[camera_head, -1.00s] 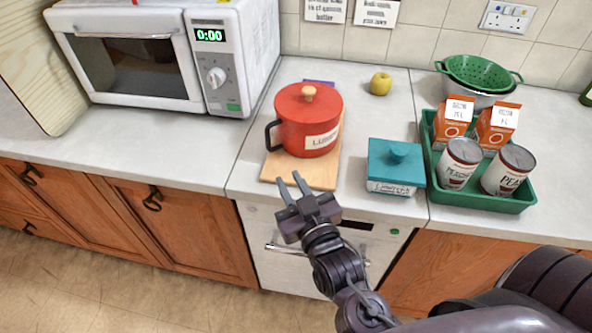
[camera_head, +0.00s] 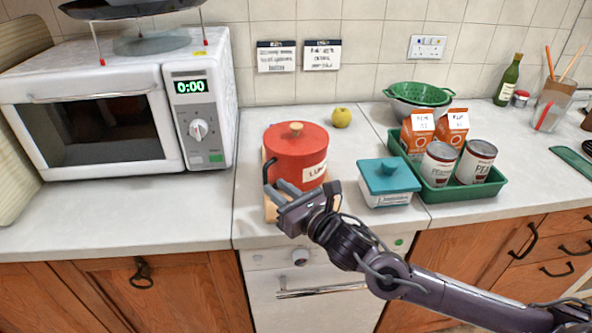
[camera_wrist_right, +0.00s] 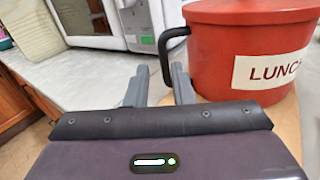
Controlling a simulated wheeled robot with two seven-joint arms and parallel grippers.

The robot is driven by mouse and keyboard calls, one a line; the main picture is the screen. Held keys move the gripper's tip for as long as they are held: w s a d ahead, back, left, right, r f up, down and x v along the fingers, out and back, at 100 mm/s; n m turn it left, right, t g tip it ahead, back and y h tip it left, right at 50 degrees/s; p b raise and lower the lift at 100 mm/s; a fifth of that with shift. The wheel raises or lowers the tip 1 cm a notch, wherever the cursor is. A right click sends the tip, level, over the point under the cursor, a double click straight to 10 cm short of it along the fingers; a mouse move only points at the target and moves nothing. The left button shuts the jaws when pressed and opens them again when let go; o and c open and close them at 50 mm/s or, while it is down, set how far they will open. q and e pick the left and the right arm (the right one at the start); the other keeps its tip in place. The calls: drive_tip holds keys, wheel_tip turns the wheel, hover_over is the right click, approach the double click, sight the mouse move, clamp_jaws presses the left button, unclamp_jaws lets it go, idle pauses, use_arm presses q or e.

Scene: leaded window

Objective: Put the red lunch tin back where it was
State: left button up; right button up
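The red lunch tin (camera_head: 298,150) is a round red pot with a wooden lid knob, a dark side handle and a white label reading "LUNCH". It stands upright on a wooden board (camera_head: 269,211) on the counter. In the right wrist view the tin (camera_wrist_right: 240,75) fills the upper right, with its dark handle just beyond the fingertips. My right gripper (camera_head: 273,198) is in front of the tin, near the handle. Its two fingers (camera_wrist_right: 158,80) are apart, with nothing clearly held between them. Whether a finger touches the handle cannot be told. My left gripper is not in view.
A white microwave (camera_head: 120,115) stands left, with bare counter before it. A teal-lidded box (camera_head: 388,182) is right of the tin, beside a green tray (camera_head: 495,186) of cartons and cans. A yellow apple (camera_head: 341,117) lies behind. Two notes hang on the tiled wall.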

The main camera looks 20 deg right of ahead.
sight(267, 179)
drive_tip(key=shift+w+d+r+n, duration=0.1)
drive_tip(key=shift+w+d+n, duration=0.1)
drive_tip(key=shift+n, duration=0.1)
drive_tip(key=shift+w, duration=0.25)
drive_tip(key=x, duration=0.2)
drive_tip(key=p+x, duration=0.1)
drive_tip(key=x, duration=0.1)
drive_tip(key=p+x, duration=0.1)
drive_tip(key=x, duration=0.1)
drive_tip(key=shift+w+f, duration=0.1)
drive_tip(key=shift+f, duration=0.15)
drive_tip(key=shift+w+a+f, duration=0.15)
drive_tip(key=shift+w+a, duration=0.05)
drive_tip(key=shift+w, duration=0.2)
drive_tip(key=shift+c, duration=0.2)
clamp_jaws()
